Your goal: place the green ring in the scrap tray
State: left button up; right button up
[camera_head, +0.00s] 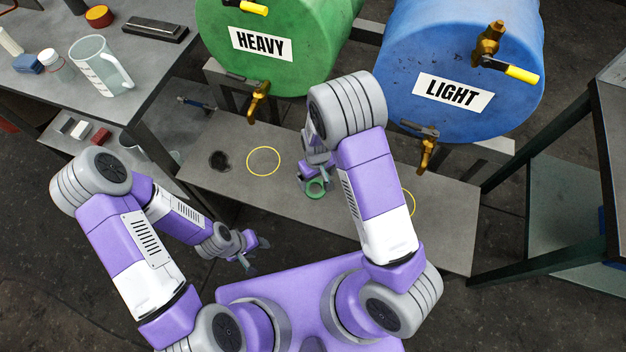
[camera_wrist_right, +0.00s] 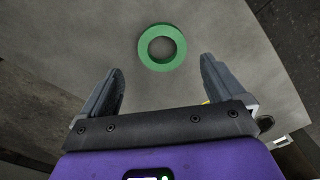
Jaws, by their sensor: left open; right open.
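The green ring (camera_head: 316,196) lies flat on the grey bench below the drums. In the right wrist view the green ring (camera_wrist_right: 162,67) lies just ahead of the open fingers, roughly centred between them and not held. My right gripper (camera_head: 314,182) is open and empty, right at the ring in the head view; its arm hides part of the bench. My left gripper (camera_head: 257,257) is open and empty, low in front of the bench. I cannot pick out the scrap tray for certain; a long dark box (camera_head: 155,30) lies on the left table.
A green drum (camera_head: 265,70) labelled HEAVY and a blue drum (camera_head: 450,60) labelled LIGHT have brass taps over the bench (camera_head: 220,190). Yellow circles (camera_head: 263,147) mark the bench. A clear jug (camera_head: 100,70) stands on the left table. A dark-framed table stands at right.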

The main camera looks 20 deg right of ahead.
aim_at(316, 191)
jog(key=shift+s+f, duration=0.35)
jog(key=shift+f, duration=0.5)
notch_tip(316, 191, down, 4)
jog(key=shift+a+f+b, duration=0.1)
jog(key=shift+f+b, duration=0.1)
jog(key=shift+b, duration=1)
jog(key=shift+r, duration=0.15)
jog(key=c, duration=1.2)
